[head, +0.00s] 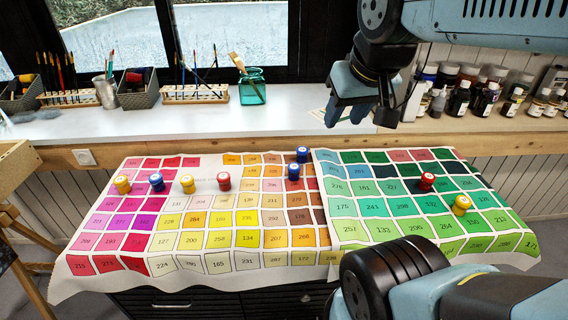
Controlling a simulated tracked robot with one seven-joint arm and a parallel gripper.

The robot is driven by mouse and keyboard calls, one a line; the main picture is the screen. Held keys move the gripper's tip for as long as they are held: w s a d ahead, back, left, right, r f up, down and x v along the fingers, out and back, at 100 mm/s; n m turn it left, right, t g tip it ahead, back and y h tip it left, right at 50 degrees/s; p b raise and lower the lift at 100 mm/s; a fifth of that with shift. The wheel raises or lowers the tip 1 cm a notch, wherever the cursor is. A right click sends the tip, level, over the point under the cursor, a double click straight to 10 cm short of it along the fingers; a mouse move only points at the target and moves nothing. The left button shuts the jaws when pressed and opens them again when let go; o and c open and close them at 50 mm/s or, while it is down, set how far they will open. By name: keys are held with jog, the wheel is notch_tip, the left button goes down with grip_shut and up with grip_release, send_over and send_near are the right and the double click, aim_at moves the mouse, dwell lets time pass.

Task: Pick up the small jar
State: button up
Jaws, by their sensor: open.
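I cannot tell which one the task means. My gripper (345,118) is open and empty, high above the back of the table, apart from every jar.
The chart cloth (190,245) hangs over the table's front edge. Behind it, a white counter (200,125) holds brush racks (195,93), a metal cup (105,92) and a teal glass jar (252,88). Paint bottles (458,100) line the back right. My arm covers the front right.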

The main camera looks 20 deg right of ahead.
jog(key=shift+d, duration=0.2)
jog(key=o, duration=0.3)
jog(key=shift+w, duration=0.3)
jog(key=o, duration=0.4)
jog(key=shift+m+g+y, duration=0.5)
jog(key=shift+m+y, duration=0.2)
jog(key=w+f, duration=0.2)
jog(key=w, duration=0.2)
jog(key=w+f, duration=0.3)
jog(key=w, duration=0.1)
jog(key=w+f, duration=0.3)
jog(key=w, duration=0.1)
jog(key=shift+w+a, duration=0.35)
jog(key=shift+w, duration=0.05)
jog(key=shift+c, duration=0.2)
jog(key=m+h, duration=0.1)
jog(key=h, duration=0.2)
send_near(294, 166)
jog(key=shift+y, duration=0.3)
jog(key=shift+s+x, duration=0.15)
jog(key=shift+x, duration=1.2)
jog(key=shift+s+x, duration=0.1)
jog(key=shift+x, duration=1.25)
jog(key=shift+d+x, duration=0.2)
jog(key=shift+x, duration=2.55)
